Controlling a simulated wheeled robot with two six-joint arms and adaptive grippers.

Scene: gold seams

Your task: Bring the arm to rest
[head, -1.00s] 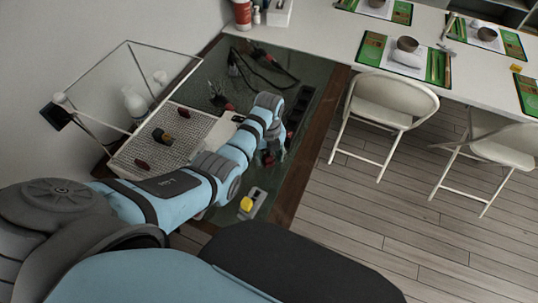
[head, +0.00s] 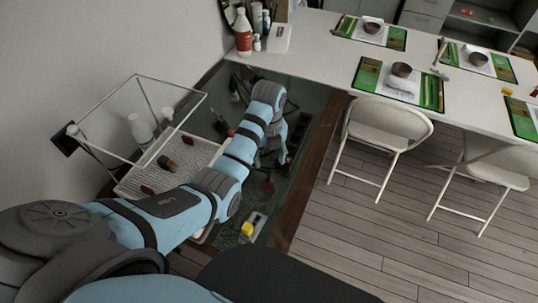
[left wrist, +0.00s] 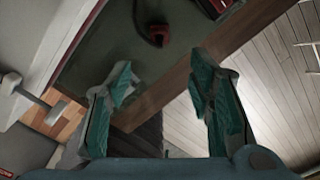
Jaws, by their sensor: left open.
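My left arm (head: 165,205) reaches from the lower left over the dark green worktop (head: 305,105), bent with its far joint high. My left gripper hangs below that joint, mostly hidden by the arm in the head view. In the left wrist view, my left gripper (left wrist: 162,75) is open, its two teal-padded fingers wide apart with nothing between them. It is over the worktop's wooden edge (left wrist: 180,75). A red and black object (left wrist: 155,33) lies on the worktop beyond the fingers. My right gripper is not in view.
A clear-sided box frame (head: 145,80) stands over a perforated white tray (head: 190,155) at the left. A yellow-topped item (head: 248,229) sits near the worktop's near edge. A white table (head: 315,55) and folding chairs (head: 390,122) are to the right. Floor (head: 350,230) is clear.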

